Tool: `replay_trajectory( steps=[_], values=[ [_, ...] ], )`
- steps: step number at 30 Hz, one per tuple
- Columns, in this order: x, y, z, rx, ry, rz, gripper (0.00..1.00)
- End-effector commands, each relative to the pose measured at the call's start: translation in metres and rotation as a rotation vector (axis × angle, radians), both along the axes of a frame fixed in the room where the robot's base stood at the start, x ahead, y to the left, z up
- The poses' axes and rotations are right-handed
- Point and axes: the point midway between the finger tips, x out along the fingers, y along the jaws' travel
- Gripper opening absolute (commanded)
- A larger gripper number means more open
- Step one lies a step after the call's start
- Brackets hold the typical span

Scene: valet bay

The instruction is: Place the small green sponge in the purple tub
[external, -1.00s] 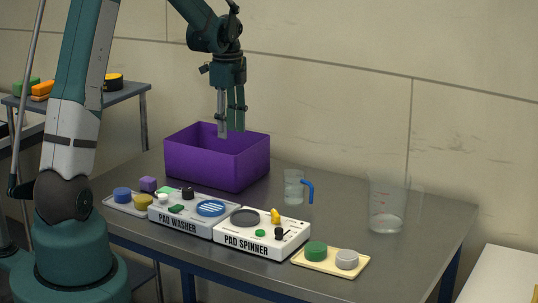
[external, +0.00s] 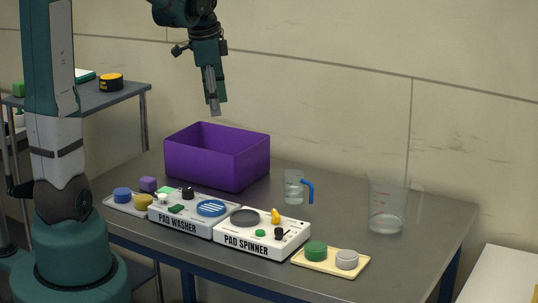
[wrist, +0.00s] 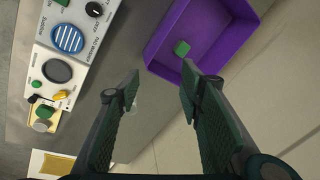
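The small green sponge (wrist: 182,48) lies inside the purple tub (wrist: 178,22) in the wrist view, on its floor. The tub (external: 205,168) stands at the back left of the table in the external view, where its front walls hide the sponge. My gripper (external: 215,112) hangs above the tub's rim, clear of it. In the wrist view my gripper (wrist: 158,88) has its two fingers apart with nothing held between them.
In front of the tub stand the pad washer (external: 172,224) and the pad spinner (external: 246,244). A cream tray (external: 330,269) holds green and grey round pads. A blue-handled jug (external: 293,188) and a clear beaker (external: 386,212) stand to the right. The table's back right is clear.

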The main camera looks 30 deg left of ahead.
Motion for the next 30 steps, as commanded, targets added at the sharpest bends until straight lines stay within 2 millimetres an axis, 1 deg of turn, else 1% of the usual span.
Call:
replay_trajectory(
  steps=[1,6,15,23,30],
  values=[
    [-0.009,-0.002,0.004,-0.006,-0.011,0.024,0.37],
    [-0.034,-0.008,0.017,-0.032,-0.053,0.124,0.37],
    [-0.077,-0.017,0.033,-0.089,-0.127,0.297,0.37],
    [-0.115,-0.025,0.041,-0.149,-0.189,0.442,0.37],
    [-0.148,-0.031,0.043,-0.213,-0.243,0.573,0.37]
  ],
)
